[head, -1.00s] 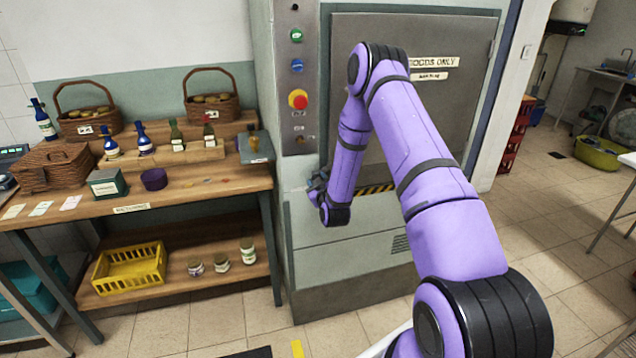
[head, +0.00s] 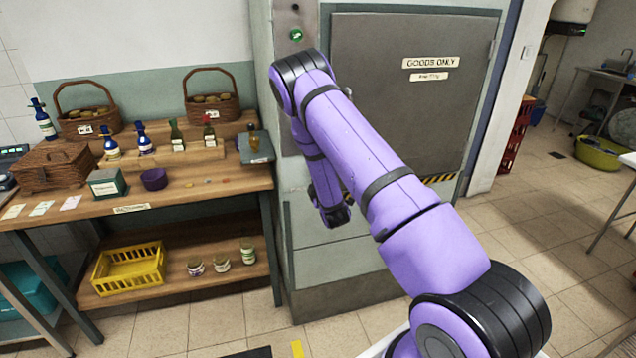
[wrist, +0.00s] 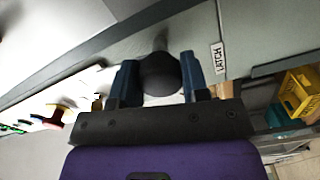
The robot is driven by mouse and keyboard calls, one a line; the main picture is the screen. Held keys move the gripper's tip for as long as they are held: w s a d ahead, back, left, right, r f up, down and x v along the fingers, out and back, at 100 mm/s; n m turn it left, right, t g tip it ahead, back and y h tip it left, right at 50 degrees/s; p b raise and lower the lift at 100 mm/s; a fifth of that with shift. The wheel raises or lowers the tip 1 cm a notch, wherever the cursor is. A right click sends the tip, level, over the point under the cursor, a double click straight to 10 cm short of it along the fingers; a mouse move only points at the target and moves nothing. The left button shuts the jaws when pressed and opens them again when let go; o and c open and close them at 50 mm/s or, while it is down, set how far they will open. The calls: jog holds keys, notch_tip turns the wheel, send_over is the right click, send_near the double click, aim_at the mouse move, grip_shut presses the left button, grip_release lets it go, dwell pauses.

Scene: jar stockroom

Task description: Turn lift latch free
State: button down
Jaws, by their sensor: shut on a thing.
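The latch knob (wrist: 160,78) is dark and round on a short stem, in the wrist view, against the pale green front of the lift. A small white LATCH label (wrist: 218,58) is beside it. My gripper (wrist: 160,72) is shut on the knob, with one blue finger on each side. How far the latch is turned cannot be told.
A wooden shelf unit (head: 200,185) with baskets, bottles and jars stands close left of the lift. A yellow crate (head: 130,268) sits on its lower shelf. A red crate stack (head: 515,140) is right of the lift. The tiled floor (head: 540,225) at right is mostly clear.

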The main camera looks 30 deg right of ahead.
jog(key=shift+n, duration=0.6)
jog(key=c, duration=0.6)
grip_release()
jog(key=v, duration=1)
jog(key=shift+s+a, duration=0.1)
jog(key=shift+s, duration=0.3)
